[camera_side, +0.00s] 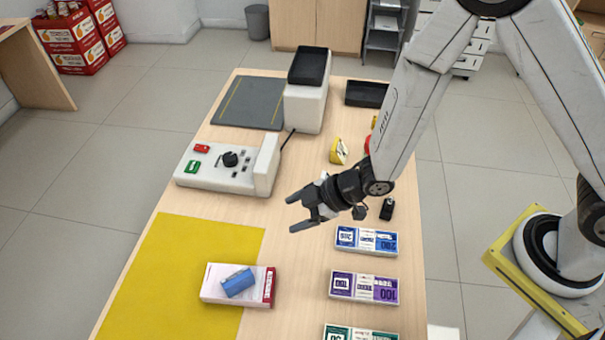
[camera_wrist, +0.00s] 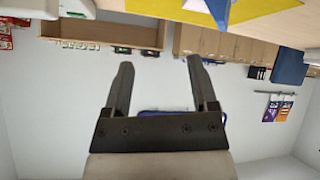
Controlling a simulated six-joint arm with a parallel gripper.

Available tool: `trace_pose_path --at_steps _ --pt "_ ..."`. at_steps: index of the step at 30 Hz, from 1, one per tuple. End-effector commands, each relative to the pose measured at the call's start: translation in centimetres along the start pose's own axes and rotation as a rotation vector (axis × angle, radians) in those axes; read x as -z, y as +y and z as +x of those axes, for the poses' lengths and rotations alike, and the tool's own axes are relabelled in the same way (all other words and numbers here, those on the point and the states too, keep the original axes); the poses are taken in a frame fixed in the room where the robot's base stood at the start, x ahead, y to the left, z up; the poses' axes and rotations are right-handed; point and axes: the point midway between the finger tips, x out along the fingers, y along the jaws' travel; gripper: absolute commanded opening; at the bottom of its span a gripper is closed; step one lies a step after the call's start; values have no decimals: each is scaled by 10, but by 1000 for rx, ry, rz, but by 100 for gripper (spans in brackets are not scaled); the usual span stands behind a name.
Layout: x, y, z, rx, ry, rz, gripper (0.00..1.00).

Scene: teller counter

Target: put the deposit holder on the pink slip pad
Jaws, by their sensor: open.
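A small blue block, which looks like the deposit holder (camera_side: 238,283), lies on the pale pad with a pinkish-red end, the pink slip pad (camera_side: 211,287). The pad rests on the yellow mat. My gripper (camera_side: 297,212) is open and empty, above the counter to the upper right of the pad and apart from it. In the wrist view its two fingers (camera_wrist: 160,66) stand apart with nothing between them. The blue holder (camera_wrist: 221,12) shows there at the top edge, partly cut off.
The yellow mat (camera_side: 190,250) covers the near left. Banded note bundles in blue (camera_side: 366,240), purple (camera_side: 363,287) and green (camera_side: 360,333) line the right. A white machine (camera_side: 225,165), yellow wedge (camera_side: 338,151) and small black object (camera_side: 387,209) stand farther back.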

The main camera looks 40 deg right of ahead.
Motion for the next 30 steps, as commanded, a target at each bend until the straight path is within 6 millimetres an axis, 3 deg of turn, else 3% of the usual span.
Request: trace_pose_path --at_steps 1,6,13,21,25,30 --pt "-2 17 -13 -46 -44 39 75" --pt "-19 58 -57 -173 -206 197 75" --pt "-46 86 -127 -310 -400 457 75" --pt "-70 81 -207 -403 -576 802 75" --pt "-76 70 -233 -417 -628 936 75" --pt "-79 60 -250 -418 -662 1033 75"
